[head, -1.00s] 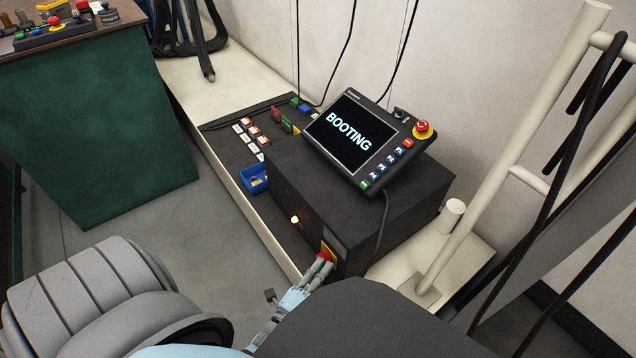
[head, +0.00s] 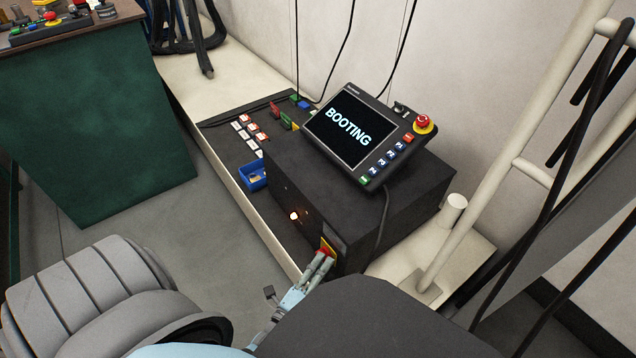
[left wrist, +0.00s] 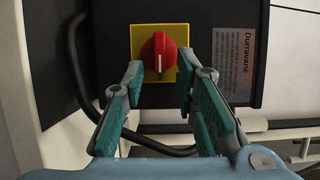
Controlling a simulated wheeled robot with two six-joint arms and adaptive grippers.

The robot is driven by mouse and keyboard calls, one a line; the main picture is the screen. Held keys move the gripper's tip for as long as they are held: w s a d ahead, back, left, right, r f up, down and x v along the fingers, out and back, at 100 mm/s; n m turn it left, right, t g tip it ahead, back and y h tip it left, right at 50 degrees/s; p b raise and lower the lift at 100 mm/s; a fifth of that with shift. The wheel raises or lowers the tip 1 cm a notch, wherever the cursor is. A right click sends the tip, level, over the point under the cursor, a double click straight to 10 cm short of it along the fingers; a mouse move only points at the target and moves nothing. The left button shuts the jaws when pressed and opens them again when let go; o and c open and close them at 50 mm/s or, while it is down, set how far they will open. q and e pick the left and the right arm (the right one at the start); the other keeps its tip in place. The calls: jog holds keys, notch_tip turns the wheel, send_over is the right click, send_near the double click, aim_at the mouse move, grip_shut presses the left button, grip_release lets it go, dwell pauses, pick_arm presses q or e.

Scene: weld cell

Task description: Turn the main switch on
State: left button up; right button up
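The main switch is a red rotary knob (left wrist: 158,54) on a yellow plate (left wrist: 138,40), on the dark cabinet's front. Its white mark stands upright in the left wrist view. In the head view the yellow plate (head: 328,245) is partly covered by my fingers. My left gripper (left wrist: 160,72) is open, its fingertips apart at either side of the knob's lower part; I cannot tell whether they touch it. It also shows in the head view (head: 325,257) at the cabinet front. The pendant screen (head: 350,129) reads BOOTING. My right gripper is not in view.
A cable (left wrist: 80,60) loops beside the switch. A pale rail (head: 500,180) stands at the right.

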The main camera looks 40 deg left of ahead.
pick_arm(q)
jog(key=shift+s, duration=0.35)
jog(key=s+d, duration=0.1)
jog(key=s, duration=1)
notch_tip(320, 180, down, 13)
jog(key=s+d+n+g+h, duration=0.1)
jog(key=d+n+g+h, duration=0.1)
jog(key=n+g, duration=0.85)
jog(key=s+a+r+n+g+p, duration=0.2)
jog(key=s+r+p, duration=0.6)
jog(key=p, duration=0.7)
jog(key=s+a+r+n+g+y+p, duration=0.1)
jog(key=s+r+n+g+p, duration=0.3)
jog(key=s+r+p, duration=0.5)
jog(key=s+a+p, duration=0.1)
jog(key=p, duration=0.5)
jog(key=shift+a+r+p, duration=0.25)
jog(key=shift+a+p, duration=0.05)
jog(key=shift+a, duration=0.1)
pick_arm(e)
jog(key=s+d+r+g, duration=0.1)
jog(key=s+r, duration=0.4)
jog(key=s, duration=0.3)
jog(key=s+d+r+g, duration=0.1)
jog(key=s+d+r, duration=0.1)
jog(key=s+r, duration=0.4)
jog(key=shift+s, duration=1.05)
